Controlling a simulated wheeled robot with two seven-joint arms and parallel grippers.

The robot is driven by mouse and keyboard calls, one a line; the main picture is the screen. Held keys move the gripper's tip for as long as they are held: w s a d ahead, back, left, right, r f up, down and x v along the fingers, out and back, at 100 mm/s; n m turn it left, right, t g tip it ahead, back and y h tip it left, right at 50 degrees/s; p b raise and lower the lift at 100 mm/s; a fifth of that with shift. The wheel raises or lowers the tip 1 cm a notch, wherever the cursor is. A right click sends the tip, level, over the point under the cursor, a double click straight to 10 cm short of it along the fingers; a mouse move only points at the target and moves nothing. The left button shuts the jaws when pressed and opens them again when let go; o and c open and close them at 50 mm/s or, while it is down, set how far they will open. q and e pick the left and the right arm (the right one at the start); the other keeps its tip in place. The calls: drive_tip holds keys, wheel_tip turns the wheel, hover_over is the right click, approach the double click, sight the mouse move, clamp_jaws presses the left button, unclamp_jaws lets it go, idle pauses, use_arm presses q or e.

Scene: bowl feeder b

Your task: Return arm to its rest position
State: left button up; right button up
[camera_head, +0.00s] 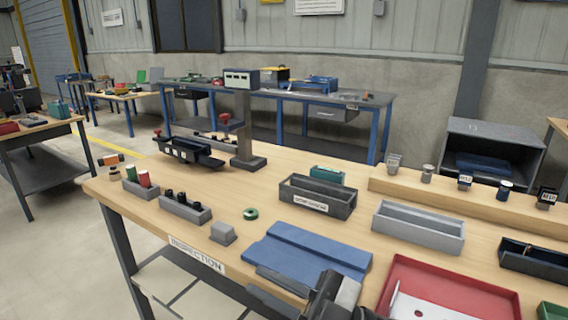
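My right gripper (257,281) shows at the bottom edge, with its two dark fingers pointing left over the front of the inspection table (330,235). The fingers are apart and nothing shows between them. They are just in front of a blue grooved block (309,252). My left gripper is not in view.
A red tray (450,290) is beside my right gripper. A grey bin (417,232), a dark bin (318,197), a green ring (250,214) and a grey block (223,233) stand behind. A grey post (243,130) rises farther back. Bare wood lies between them.

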drive_tip(key=w+d+f+m+t+h, duration=0.3)
drive_tip(key=d+f+m+t+h, duration=0.2)
drive_tip(key=f+m+t+h, duration=0.55)
drive_tip(key=s+d+f+m+g+h, duration=0.3)
drive_tip(key=s+d+f+m+h, duration=0.1)
drive_tip(key=f, duration=0.5)
drive_tip(key=s+d+f+m+g+h, duration=0.3)
drive_tip(key=s+d+f, duration=0.4)
drive_tip(key=f, duration=0.3)
drive_tip(key=shift+s+d+f+m+h, duration=0.15)
drive_tip(key=shift+s+m+h, duration=0.45)
drive_tip(key=shift+m+h, duration=0.2)
